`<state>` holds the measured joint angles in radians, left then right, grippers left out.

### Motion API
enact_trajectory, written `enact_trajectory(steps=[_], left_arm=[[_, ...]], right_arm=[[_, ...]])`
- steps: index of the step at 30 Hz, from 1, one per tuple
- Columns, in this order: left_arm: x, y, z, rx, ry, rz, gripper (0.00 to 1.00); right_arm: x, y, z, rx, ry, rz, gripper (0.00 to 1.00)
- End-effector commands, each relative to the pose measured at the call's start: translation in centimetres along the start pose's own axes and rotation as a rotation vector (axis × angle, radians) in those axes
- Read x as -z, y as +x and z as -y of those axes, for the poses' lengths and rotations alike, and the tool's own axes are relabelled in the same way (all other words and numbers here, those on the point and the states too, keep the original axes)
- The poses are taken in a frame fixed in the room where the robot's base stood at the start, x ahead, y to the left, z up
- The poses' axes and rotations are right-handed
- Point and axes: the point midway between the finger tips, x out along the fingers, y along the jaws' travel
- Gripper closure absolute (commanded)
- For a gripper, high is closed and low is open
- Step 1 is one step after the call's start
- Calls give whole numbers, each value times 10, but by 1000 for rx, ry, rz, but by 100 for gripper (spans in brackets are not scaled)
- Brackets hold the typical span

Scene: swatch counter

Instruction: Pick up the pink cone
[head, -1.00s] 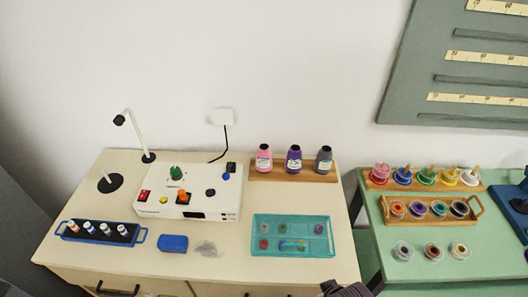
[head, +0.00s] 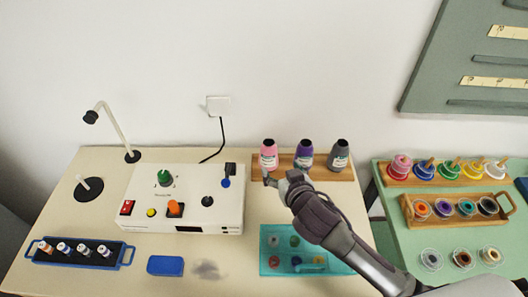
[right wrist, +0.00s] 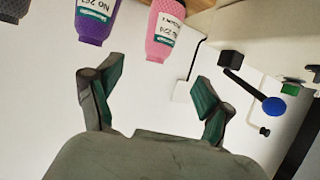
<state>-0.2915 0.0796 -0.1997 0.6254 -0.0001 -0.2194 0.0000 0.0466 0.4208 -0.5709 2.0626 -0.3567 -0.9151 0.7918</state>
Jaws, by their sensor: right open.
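The pink cone (head: 268,158) stands upright at the left end of a wooden rack, with a dark top and a white label. In the right wrist view the pink cone (right wrist: 164,28) appears upside down, ahead of the fingers and roughly between their lines. My right gripper (head: 273,179) is open and empty, just in front of the cone's lower part; whether it touches cannot be told. Its two spread fingers also show in the right wrist view (right wrist: 157,78). My left gripper is not in view.
A purple cone (head: 304,155) and a grey cone (head: 339,156) stand to the right on the rack (head: 322,173). A white control box (head: 185,199) stands left of the gripper. A teal tray (head: 267,262) lies below my right arm. A green table (head: 400,263) holds several spools.

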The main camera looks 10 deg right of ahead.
Motion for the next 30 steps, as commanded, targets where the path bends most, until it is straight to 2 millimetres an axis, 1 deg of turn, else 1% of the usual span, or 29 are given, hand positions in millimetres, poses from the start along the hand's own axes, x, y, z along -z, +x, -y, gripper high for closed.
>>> enact_trajectory(steps=[1, 5, 6, 12, 15, 17, 20, 25, 30], left_arm=[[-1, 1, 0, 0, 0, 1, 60], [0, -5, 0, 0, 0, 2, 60], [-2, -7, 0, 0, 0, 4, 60], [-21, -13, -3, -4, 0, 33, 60], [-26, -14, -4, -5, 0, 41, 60], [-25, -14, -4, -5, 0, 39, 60], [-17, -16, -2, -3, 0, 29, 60], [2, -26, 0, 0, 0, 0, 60], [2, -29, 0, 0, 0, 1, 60]], right_arm=[[1, 7, 1, 4, -2, -11, 20], [5, 28, 1, 5, -1, -15, 20], [6, 37, 1, 4, -1, -14, 20], [5, 73, 1, 4, -1, -13, 20], [4, 83, 1, 5, -1, -13, 20], [4, 86, 1, 5, 0, -13, 20], [5, 91, 0, 4, -1, -12, 20], [7, 112, -2, 4, -1, -12, 20], [4, 133, -2, 4, 0, -11, 20]])
